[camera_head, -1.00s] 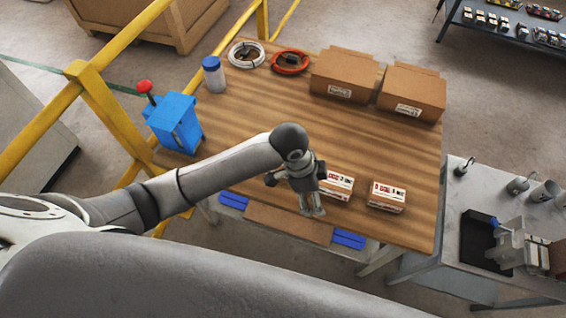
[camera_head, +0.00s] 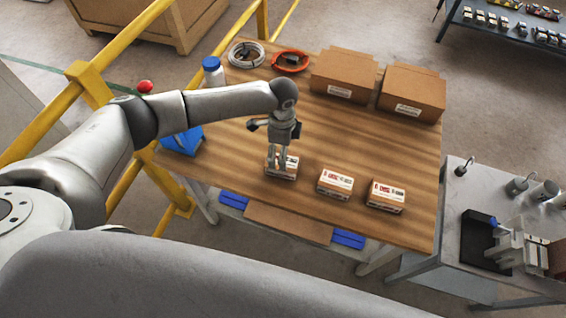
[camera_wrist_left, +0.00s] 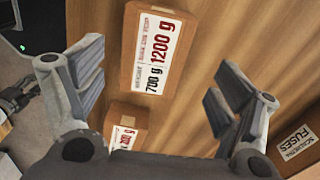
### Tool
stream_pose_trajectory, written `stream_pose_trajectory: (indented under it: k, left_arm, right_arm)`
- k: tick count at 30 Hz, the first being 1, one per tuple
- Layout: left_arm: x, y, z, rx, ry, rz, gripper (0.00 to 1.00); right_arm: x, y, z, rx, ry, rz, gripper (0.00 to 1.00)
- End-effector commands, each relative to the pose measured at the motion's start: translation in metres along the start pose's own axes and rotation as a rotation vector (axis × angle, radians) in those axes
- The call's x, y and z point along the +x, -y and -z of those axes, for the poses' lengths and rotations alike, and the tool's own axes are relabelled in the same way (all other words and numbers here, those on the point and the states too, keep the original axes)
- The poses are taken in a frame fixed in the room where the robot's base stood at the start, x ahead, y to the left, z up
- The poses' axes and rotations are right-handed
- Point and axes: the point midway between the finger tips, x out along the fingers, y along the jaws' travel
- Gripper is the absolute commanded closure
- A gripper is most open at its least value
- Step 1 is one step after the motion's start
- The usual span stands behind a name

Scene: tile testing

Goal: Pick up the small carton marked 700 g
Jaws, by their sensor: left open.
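Three small cartons with white, red-printed labels lie along the front of the wooden table in the head view: a left one (camera_head: 272,173), a middle one (camera_head: 335,184) and a right one (camera_head: 386,197). Their print is too small to read there. My left gripper (camera_head: 279,168) points down over the left carton and partly hides it. In the wrist view the gripper (camera_wrist_left: 160,90) is open and empty. A carton (camera_wrist_left: 138,18) lies ahead between its fingers; its label reads 700 g in black and 1200 g in larger red. Another carton (camera_wrist_left: 132,118) is partly hidden by the gripper. My right gripper is not in view.
Two large cardboard boxes (camera_head: 343,72) (camera_head: 412,90), cable coils (camera_head: 246,54) and a blue-capped bottle (camera_head: 212,72) stand at the back. A box marked FUSES (camera_wrist_left: 296,138) shows at the wrist view's right. A yellow rail (camera_head: 92,85) borders the left. The table's centre (camera_head: 345,135) is clear.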

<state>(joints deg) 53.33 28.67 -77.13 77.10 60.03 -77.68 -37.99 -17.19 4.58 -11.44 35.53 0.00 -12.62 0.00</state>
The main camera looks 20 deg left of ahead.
Motion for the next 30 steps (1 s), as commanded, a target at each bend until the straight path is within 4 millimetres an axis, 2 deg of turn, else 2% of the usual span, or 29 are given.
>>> stream_pose_trajectory:
  k: [5,11,15,25,26,30]
  left_arm:
    - [0.011,-0.001,0.001,0.001,0.0,0.001,0.12]
    - [0.038,-0.008,0.005,0.0,0.001,-0.001,0.12]
    - [0.054,-0.007,0.005,0.0,0.0,0.0,0.12]
    - [0.061,-0.007,0.004,0.0,-0.001,0.001,0.12]
    - [0.061,-0.007,0.004,0.0,-0.001,0.001,0.14]
    - [0.06,-0.007,0.004,0.0,-0.001,0.001,0.32]
  right_arm:
    - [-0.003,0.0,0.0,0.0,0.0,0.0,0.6]
    - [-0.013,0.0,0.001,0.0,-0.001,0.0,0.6]
    - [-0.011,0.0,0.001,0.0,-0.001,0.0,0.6]
    - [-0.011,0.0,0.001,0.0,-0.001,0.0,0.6]
    - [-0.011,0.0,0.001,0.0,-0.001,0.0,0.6]
    - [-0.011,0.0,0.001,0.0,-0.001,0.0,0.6]
